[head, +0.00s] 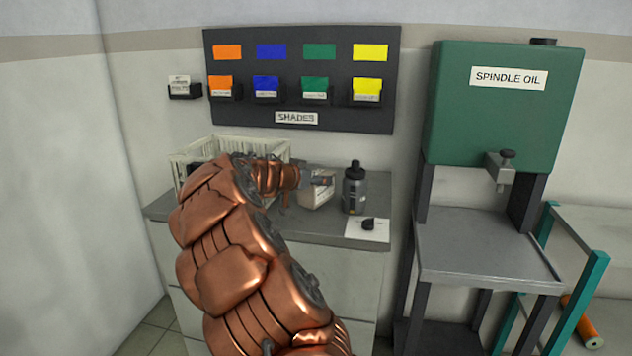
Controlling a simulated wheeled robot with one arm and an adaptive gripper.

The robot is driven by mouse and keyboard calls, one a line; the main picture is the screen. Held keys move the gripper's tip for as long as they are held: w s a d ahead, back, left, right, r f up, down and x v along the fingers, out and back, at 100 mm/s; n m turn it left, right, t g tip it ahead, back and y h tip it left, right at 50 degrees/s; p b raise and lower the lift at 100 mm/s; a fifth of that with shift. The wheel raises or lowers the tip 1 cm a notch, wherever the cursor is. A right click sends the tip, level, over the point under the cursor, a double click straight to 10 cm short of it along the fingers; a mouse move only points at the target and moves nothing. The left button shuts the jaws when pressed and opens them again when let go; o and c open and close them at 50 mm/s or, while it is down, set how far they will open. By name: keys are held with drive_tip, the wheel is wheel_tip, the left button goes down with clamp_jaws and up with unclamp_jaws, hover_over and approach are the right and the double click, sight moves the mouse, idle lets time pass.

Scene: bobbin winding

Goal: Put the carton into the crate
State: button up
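The cream slatted crate (181,160) stands on the grey counter at the back left, partly hidden by my copper-coloured arm. A dark item shows inside it, mostly hidden. The carton, a small pale box (319,195), is on the counter to the right of the crate. My gripper (322,181) is at the carton's upper part, pointing right. Its fingers are small and overlap the carton, so I cannot tell whether they are open or shut on it.
A dark bottle (354,188) stands close to the right of the carton. A black knob-like item (368,224) lies on a white sheet (354,232) near the counter's right edge. The SHADES board (298,118) hangs behind. A green spindle oil tank (500,115) stands right.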

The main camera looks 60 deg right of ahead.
drive_tip(key=shift+s+f, duration=0.1)
drive_tip(key=shift+f, duration=0.55)
drive_tip(key=shift+f, duration=0.15)
drive_tip(key=o, duration=1.2)
drive_tip(key=shift+o, duration=0.2)
drive_tip(key=shift+r, duration=0.2)
drive_tip(key=b+v, duration=0.1)
drive_tip(key=v, duration=1.1)
